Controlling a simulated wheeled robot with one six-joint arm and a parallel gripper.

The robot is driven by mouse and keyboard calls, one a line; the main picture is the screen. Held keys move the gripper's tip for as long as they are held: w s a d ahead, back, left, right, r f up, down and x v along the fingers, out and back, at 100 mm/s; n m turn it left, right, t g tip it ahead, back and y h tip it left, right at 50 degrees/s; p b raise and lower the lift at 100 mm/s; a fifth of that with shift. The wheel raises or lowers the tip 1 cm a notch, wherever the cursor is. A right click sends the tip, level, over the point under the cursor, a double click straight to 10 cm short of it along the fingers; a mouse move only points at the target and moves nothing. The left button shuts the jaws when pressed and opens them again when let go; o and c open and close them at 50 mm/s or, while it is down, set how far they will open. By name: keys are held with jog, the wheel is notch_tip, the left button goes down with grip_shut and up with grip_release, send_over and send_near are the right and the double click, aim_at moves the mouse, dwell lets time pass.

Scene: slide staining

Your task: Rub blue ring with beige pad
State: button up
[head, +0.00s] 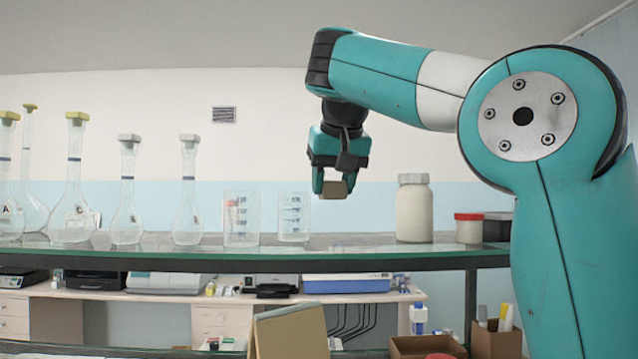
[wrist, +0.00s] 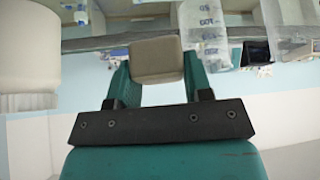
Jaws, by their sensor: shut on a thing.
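My gripper (head: 335,184) is raised above the glass shelf, between the beakers and the white jar in the head view. Its teal fingers are shut on a small beige pad (head: 334,190). In the wrist view the beige pad (wrist: 157,60) is a block with rounded edges, held between the two fingertips. The pad touches nothing else that I can see. I cannot make out a blue ring in either view.
A glass shelf (head: 345,256) carries several flasks (head: 75,190), two beakers (head: 294,215), a white jar (head: 413,210) and a red-lidded tub (head: 468,227). A tilted tan board (head: 290,335) stands low in front. Cardboard boxes (head: 497,338) sit at the lower right.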

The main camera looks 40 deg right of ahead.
jog(key=b, duration=0.6)
send_over(330, 243)
jog(key=s+a, duration=0.1)
jog(key=s, duration=0.1)
jog(key=shift+f, duration=2.95)
jog(key=shift+f+b, duration=1)
jog(key=shift+d, duration=0.1)
